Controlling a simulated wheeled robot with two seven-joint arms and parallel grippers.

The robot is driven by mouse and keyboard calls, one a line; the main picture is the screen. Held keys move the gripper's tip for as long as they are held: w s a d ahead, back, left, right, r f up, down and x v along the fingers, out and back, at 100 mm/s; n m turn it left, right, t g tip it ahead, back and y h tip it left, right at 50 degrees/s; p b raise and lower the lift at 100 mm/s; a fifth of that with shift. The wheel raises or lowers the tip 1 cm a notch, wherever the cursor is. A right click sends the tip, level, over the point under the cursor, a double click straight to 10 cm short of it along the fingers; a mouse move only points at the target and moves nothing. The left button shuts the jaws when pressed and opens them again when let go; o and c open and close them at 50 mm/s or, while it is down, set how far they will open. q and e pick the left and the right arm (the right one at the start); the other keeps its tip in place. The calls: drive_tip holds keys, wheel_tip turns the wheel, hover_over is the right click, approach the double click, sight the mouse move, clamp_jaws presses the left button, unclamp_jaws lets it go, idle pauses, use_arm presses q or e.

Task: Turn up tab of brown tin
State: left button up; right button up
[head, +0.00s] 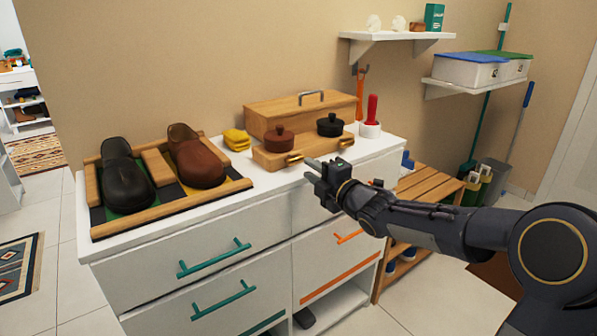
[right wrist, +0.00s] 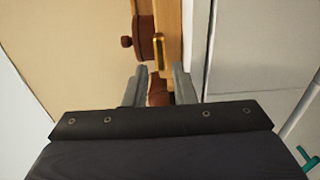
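The brown tin (head: 278,139) is a round, lidded tin with a knob, set in a wooden block on the white cabinet. Its brass tab (head: 294,158) is on the front of the block below it. My right gripper (head: 314,168) is just right of and in front of the tab. The brown tin (right wrist: 146,38) and brass tab (right wrist: 159,53) lie ahead of the fingertips there. My left gripper is not in view.
A black tin (head: 330,126) with its own brass tab (head: 346,141) sits in the same wooden block (head: 268,163). A wooden box (head: 300,112) stands behind. A yellow cloth (head: 237,139) and brown shoe (head: 199,164) are to the left. A red-handled tool (head: 372,108) stands right.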

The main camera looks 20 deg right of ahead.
sight(297, 161)
drive_tip(key=x, duration=0.6)
drive_tip(key=shift+c, duration=0.4)
clamp_jaws()
